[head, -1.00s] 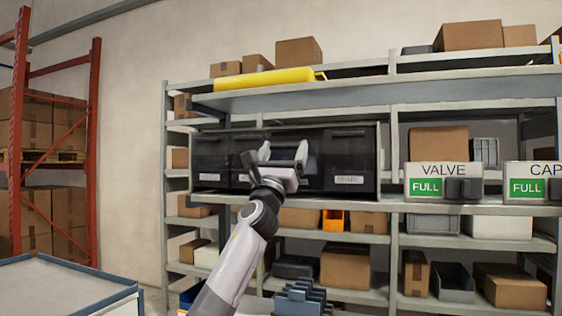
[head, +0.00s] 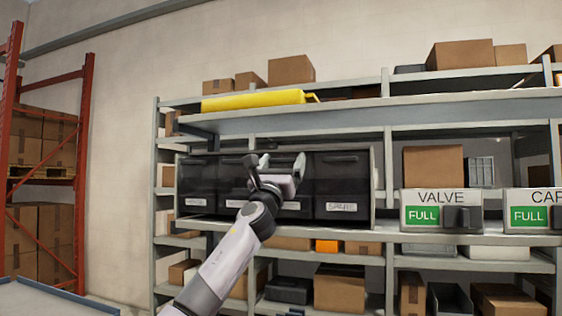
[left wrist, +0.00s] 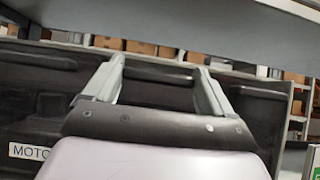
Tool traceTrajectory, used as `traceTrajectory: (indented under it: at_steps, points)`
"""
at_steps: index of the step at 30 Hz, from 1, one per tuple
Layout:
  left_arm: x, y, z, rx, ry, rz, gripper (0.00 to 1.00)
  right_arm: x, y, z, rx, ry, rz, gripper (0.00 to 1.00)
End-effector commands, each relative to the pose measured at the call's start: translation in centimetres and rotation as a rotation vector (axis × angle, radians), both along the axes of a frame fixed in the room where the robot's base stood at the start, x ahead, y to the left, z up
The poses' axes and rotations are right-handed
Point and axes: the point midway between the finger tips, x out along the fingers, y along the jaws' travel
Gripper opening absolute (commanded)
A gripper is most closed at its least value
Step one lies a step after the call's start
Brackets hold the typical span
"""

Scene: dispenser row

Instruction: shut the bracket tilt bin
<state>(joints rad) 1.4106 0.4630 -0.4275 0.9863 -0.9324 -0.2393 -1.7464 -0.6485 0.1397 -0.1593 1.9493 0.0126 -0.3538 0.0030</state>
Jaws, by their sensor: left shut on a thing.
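A row of dark tilt bins (head: 197,175) stands on the middle shelf. My left gripper (head: 281,165) is at the upper front of a middle bin, between bins on either side. In the left wrist view its two fingers (left wrist: 158,82) stand either side of a dark bar (left wrist: 160,75) on that bin, and it is shut on it. My gripper hides most of this bin's front and its label, so I cannot read whether it is the bracket bin. How far it tilts is unclear. A label starting "MOTO" (left wrist: 28,152) shows on the bin to its left. My right gripper is not in view.
Boxes marked VALVE (head: 441,210) and CAP (head: 530,211), each with a green FULL sign, stand to the right. A yellow object (head: 255,101) lies on the shelf above. A grey shelf edge (left wrist: 220,28) passes close over the gripper.

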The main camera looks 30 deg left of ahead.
Motion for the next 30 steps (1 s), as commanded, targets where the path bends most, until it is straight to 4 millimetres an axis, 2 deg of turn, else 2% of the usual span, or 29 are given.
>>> traceTrajectory:
  at_steps: [1, 22, 23, 24, 30]
  points:
    - [-0.85, -0.04, 2.18, 0.001, -0.024, -0.004, 0.3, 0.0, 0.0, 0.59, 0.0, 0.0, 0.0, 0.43]
    - [-0.35, 0.35, 1.73, -0.012, 0.012, 0.0, 0.3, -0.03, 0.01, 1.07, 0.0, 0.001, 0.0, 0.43]
    - [-0.35, 0.35, 1.73, -0.012, 0.012, 0.0, 0.88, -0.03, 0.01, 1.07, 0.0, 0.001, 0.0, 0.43]
    - [-0.34, 0.34, 1.73, -0.012, 0.014, 0.001, 1.0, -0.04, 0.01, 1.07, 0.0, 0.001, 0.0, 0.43]
    - [-0.15, 0.32, 1.32, -0.012, 0.02, 0.002, 1.0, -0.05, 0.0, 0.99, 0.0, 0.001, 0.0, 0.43]
